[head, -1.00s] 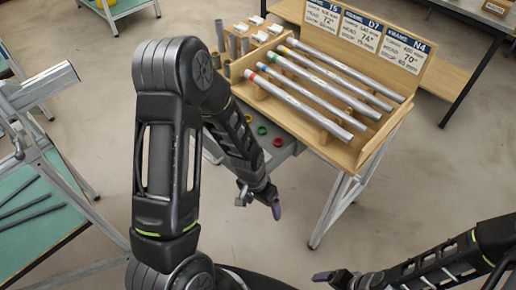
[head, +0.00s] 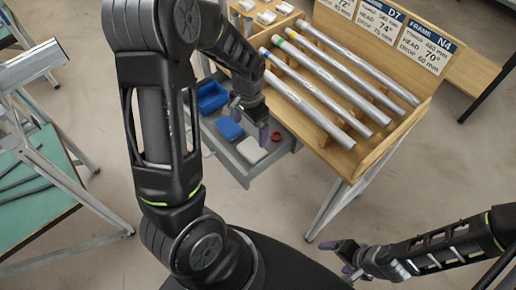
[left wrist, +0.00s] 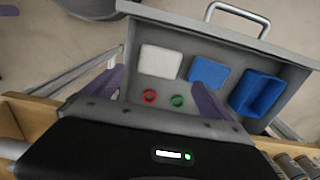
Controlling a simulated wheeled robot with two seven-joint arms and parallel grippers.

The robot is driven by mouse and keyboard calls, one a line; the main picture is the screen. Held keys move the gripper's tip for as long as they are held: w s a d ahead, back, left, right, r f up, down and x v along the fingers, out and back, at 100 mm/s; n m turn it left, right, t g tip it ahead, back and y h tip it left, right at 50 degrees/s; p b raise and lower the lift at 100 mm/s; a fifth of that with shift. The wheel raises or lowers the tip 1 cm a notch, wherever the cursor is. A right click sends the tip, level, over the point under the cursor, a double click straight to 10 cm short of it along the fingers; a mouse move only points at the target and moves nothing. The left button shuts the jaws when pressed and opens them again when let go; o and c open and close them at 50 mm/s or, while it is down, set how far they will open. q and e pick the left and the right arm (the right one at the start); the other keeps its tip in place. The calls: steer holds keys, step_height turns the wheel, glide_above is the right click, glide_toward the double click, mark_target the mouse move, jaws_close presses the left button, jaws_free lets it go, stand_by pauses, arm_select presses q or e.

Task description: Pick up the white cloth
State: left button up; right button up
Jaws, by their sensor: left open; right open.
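The white cloth (head: 251,150) is a flat, pale square lying in an open grey drawer (head: 240,175). It also shows in the left wrist view (left wrist: 160,62), toward the drawer's handle side, left of a blue cloth (left wrist: 208,73). My left gripper (head: 250,118) is open and empty above the drawer. In the left wrist view, its two fingers (left wrist: 160,92) stand apart on either side of the white cloth's column, apparently not touching it. My right gripper (head: 341,258) is open and empty, low at the right, away from the drawer.
A blue open bin (left wrist: 257,95), a red ring (left wrist: 150,96) and a green ring (left wrist: 177,101) share the drawer. Above is a wooden bench (head: 345,158) with several metal tubes and sign cards. A green-topped table (head: 40,205) stands left. Floor between is clear.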

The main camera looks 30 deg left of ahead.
arm_select(q)
steer(key=b, duration=0.3)
glide_above(252, 149)
step_height(252, 149, down, 4)
steer(key=shift+f, duration=0.2)
arm_select(e)
steer(key=f, duration=0.2)
steer(key=w+f, duration=0.1)
steer(key=shift+w+a+f, duration=0.1)
steer(key=shift+a+f, duration=0.1)
steer(key=shift+f, duration=0.2)
arm_select(q)
steer(key=shift+r, duration=0.1)
steer(key=shift+f, duration=1.35)
steer(key=shift+f, duration=0.1)
arm_select(e)
steer(key=shift+r, duration=0.1)
